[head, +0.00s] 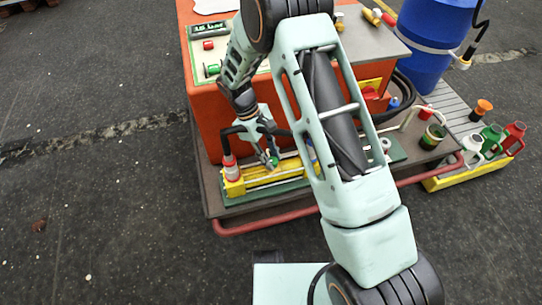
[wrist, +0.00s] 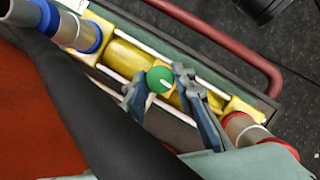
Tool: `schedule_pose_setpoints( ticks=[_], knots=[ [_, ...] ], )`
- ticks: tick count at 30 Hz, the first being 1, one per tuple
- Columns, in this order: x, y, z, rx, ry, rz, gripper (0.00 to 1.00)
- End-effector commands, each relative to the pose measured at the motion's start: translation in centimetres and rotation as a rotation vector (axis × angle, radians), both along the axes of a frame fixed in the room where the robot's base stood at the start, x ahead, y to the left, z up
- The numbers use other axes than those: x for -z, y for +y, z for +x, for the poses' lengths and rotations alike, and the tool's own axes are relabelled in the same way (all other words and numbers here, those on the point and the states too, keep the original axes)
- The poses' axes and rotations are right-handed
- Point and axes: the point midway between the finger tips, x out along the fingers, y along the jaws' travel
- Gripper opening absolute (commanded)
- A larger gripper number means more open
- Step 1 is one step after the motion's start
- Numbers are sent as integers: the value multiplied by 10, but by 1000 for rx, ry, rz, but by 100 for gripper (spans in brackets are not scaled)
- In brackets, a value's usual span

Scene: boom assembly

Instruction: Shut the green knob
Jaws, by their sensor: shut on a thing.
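The green knob (wrist: 160,80) is round with a white mark and sits on the yellow pipe assembly (wrist: 128,56). In the head view the knob (head: 273,162) is a small green spot at my gripper's tips. My gripper (wrist: 158,88) has one finger on each side of the knob in the wrist view, shut on it. My gripper also shows in the head view (head: 270,158), reaching down onto the yellow assembly (head: 290,170). The exact finger contact is partly hidden.
A red-and-white pipe end (head: 231,168) stands left of my gripper, and a blue-collared pipe (wrist: 80,32) shows in the wrist view. A dark red rail (head: 265,222) runs along the cart's front. An orange cabinet (head: 208,125) stands behind. Coloured jugs (head: 492,138) are at right.

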Motion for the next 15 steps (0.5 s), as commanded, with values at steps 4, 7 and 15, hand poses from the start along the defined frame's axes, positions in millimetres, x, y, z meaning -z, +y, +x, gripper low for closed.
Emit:
schedule_pose_setpoints(
  ticks=[4, 7, 15],
  knots=[
    [0, 0, 0, 11, -1, 1, 0],
    [0, 0, 0, 12, -1, 1, 0],
    [0, 0, 0, 11, -1, 1, 33]
  ],
)
